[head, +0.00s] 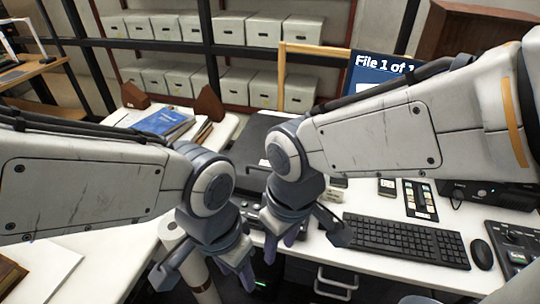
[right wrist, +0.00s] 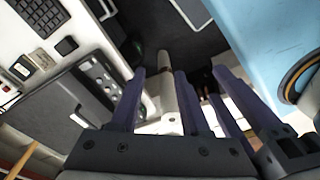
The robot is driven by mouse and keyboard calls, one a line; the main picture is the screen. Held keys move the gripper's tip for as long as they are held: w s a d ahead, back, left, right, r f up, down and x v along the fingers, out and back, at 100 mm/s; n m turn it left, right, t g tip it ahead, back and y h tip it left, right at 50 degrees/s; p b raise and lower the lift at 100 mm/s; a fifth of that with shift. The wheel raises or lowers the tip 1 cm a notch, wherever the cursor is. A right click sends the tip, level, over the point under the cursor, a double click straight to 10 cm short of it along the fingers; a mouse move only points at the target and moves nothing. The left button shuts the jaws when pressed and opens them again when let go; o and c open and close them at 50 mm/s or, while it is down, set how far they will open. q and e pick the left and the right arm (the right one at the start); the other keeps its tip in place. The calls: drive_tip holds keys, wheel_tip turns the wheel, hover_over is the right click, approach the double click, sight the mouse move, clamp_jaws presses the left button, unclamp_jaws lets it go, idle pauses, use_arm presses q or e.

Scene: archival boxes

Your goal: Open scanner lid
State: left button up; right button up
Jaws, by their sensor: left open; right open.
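The flatbed scanner has a dark lid (head: 248,137) that lies flat and looks shut. It is on the white desk behind my grippers, which hide part of its front. The right wrist view shows the dark lid (right wrist: 50,112) at the left, with a pale handle at its edge beside a grey control panel (right wrist: 98,78). My right gripper (head: 305,232) is open and empty in front of the scanner, pointing down near the desk's front edge. My left gripper (head: 205,272) is open and lower left of it, also apart from the lid.
A keyboard (head: 405,240) and mouse (head: 482,254) lie to the right, below a monitor (head: 375,72). A blue book (head: 162,121) lies on a side table at left. A white roll (head: 185,255) stands by my left gripper. Shelves of boxes line the back.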

drive_tip(key=w+a+r+n+p, duration=0.1)
drive_tip(key=w+a+p, duration=0.1)
drive_tip(key=w, duration=0.6)
drive_tip(key=w+a+r+n+p, duration=0.2)
drive_tip(key=w+p, duration=0.1)
drive_tip(key=w, duration=0.5)
drive_tip(key=n+t+h+p, duration=0.2)
drive_tip(key=n+p, duration=0.1)
drive_tip(key=p, duration=0.1)
approach(263, 168)
drive_tip(key=p+x, duration=0.3)
drive_tip(key=x, duration=0.5)
drive_tip(key=shift+r, duration=0.1)
drive_tip(key=shift+c, duration=0.3)
clamp_jaws()
